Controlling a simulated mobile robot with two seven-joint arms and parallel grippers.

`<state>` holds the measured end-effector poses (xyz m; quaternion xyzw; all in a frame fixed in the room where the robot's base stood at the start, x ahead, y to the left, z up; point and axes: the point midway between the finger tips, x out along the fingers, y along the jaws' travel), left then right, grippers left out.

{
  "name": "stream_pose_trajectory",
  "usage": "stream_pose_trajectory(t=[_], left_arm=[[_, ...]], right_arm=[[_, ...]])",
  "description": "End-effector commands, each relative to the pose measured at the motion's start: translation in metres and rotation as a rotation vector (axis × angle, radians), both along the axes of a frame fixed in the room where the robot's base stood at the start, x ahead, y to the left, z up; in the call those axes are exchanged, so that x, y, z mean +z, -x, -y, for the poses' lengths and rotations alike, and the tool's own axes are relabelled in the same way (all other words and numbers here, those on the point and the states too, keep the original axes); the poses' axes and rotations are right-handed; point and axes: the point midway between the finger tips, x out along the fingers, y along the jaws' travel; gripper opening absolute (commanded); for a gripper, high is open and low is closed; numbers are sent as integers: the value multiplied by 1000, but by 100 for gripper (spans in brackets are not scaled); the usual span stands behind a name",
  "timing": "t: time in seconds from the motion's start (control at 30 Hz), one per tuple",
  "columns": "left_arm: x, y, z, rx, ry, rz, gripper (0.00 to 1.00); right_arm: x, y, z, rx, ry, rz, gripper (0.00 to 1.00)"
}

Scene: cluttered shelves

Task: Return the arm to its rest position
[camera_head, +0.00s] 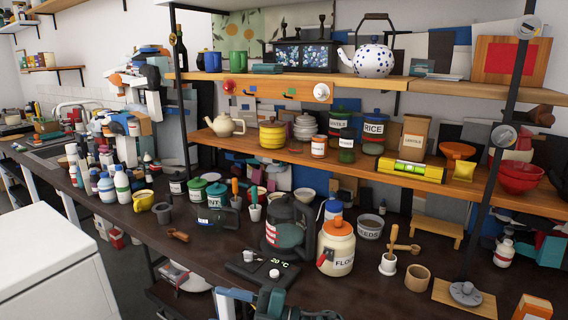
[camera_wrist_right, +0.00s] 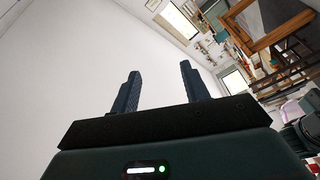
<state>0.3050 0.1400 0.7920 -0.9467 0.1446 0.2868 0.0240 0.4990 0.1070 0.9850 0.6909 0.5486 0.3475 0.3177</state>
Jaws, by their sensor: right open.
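My right gripper (camera_wrist_right: 159,75) shows in the right wrist view with its two dark blue fingers apart and nothing between them. Its dark green body fills the bottom of that view, and the picture is tilted, with a pale wall and windows beyond. What looks like the same gripper (camera_head: 228,299) shows at the bottom edge of the head view, partly cut off, in front of the dark counter (camera_head: 190,262). My left gripper is not in view.
Several bottles (camera_head: 106,187) crowd the left. Shelves above hold teapots and jars. A white appliance (camera_head: 45,255) stands at lower left.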

Motion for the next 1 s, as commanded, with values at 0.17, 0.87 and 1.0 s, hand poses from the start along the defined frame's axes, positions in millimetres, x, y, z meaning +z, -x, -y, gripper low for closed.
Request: stream_pose_trajectory(t=[0.17,0.87,1.0], left_arm=[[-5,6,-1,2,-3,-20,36],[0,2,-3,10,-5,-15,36],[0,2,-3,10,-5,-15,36]], right_arm=[[-24,11,49,-354,-246,-269,46],[-192,194,250,-1196,-172,-1281,46],[-193,197,251,-1199,-167,-1290,46]])
